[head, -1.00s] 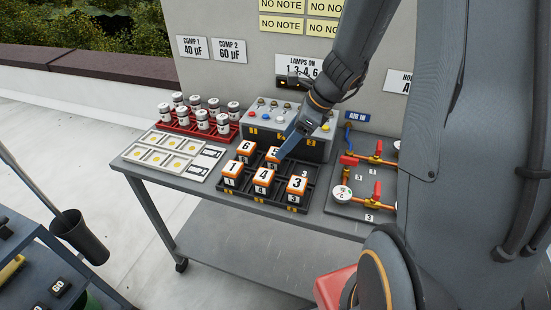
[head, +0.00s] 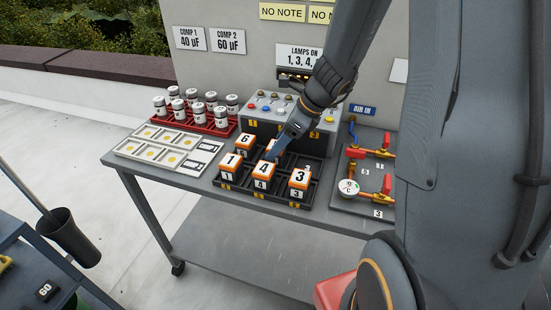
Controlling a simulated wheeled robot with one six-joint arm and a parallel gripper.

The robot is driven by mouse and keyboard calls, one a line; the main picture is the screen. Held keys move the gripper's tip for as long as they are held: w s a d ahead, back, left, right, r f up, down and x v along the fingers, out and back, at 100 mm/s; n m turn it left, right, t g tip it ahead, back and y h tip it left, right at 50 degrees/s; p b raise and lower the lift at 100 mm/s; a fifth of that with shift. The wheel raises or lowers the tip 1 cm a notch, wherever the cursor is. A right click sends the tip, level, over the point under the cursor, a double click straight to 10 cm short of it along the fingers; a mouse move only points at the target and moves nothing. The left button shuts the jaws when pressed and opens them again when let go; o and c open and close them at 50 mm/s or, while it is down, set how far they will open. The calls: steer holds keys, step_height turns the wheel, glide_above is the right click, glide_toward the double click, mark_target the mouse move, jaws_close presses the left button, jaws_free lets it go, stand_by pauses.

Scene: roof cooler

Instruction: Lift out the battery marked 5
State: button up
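A black rack (head: 222,186) on the grey cart holds orange-and-white batteries. Battery 6 (head: 244,142) stands back left, with battery 1 (head: 231,164), battery 4 (head: 263,172) and battery 3 (head: 299,177) in the front row. The battery marked 5 (head: 270,146) is in the back row behind battery 4, and only a sliver of it shows. My gripper (head: 276,152) points down at the rack's back middle slot and covers most of battery 5. Its fingertips are small and partly hidden, so I cannot tell whether they are open or around the battery.
A grey box with lamps and buttons (head: 258,123) stands close behind the rack. A red tray (head: 216,129) with white cylinders and a white panel (head: 136,147) are at left. Pipes with red valves and a gauge (head: 349,187) stand at right. The back right slot looks empty.

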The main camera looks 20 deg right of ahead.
steer(key=shift+b+x, duration=0.4)
steer(key=shift+x, duration=0.4)
steer(key=shift+r, duration=0.1)
steer(key=c, duration=1.4)
